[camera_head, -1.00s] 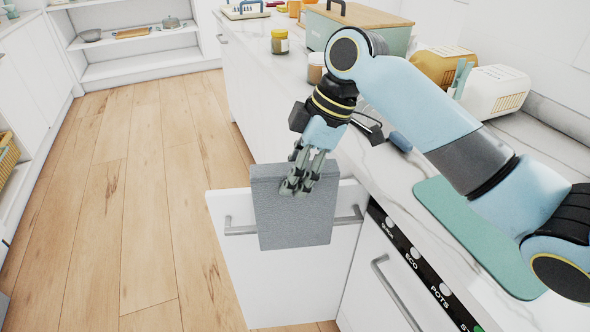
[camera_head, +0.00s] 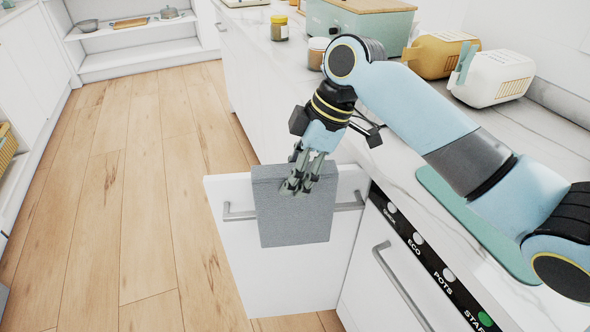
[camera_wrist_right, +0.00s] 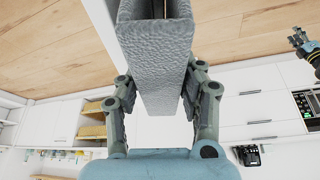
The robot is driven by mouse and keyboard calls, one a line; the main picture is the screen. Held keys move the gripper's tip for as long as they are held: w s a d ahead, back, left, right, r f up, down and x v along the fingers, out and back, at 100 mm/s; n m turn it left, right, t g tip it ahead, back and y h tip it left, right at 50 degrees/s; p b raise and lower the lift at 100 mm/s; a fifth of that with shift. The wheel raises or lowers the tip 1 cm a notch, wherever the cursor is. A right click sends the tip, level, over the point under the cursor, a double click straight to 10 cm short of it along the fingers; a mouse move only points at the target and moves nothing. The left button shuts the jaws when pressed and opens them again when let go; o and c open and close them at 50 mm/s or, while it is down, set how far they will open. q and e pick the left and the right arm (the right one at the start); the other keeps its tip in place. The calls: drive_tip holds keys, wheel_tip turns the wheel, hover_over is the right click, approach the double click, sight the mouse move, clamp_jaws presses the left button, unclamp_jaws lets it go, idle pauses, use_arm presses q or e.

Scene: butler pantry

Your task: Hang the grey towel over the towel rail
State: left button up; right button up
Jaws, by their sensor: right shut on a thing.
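The grey towel (camera_head: 290,222) is folded over into two hanging layers, with a gap between them in the right wrist view (camera_wrist_right: 155,55). My right gripper (camera_head: 298,183) is shut on its upper part, with a finger on each side. In the head view the towel is in front of the middle of the metal towel rail (camera_head: 240,215), whose ends show on both sides. The rail is on a white door panel (camera_head: 290,285). I cannot tell whether the towel touches or straddles the rail. My left gripper (camera_wrist_right: 299,38) shows small at the right wrist view's edge; its jaw state is unclear.
The dishwasher front (camera_head: 395,275) is right of the panel. Wooden floor (camera_head: 130,200) is clear on the left.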

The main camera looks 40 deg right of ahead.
drive_tip(key=shift+f+b, duration=0.7)
drive_tip(key=shift+f, duration=0.9)
drive_tip(key=o, duration=1.3)
drive_tip(key=shift+r, duration=0.1)
drive_tip(key=v, duration=1.2)
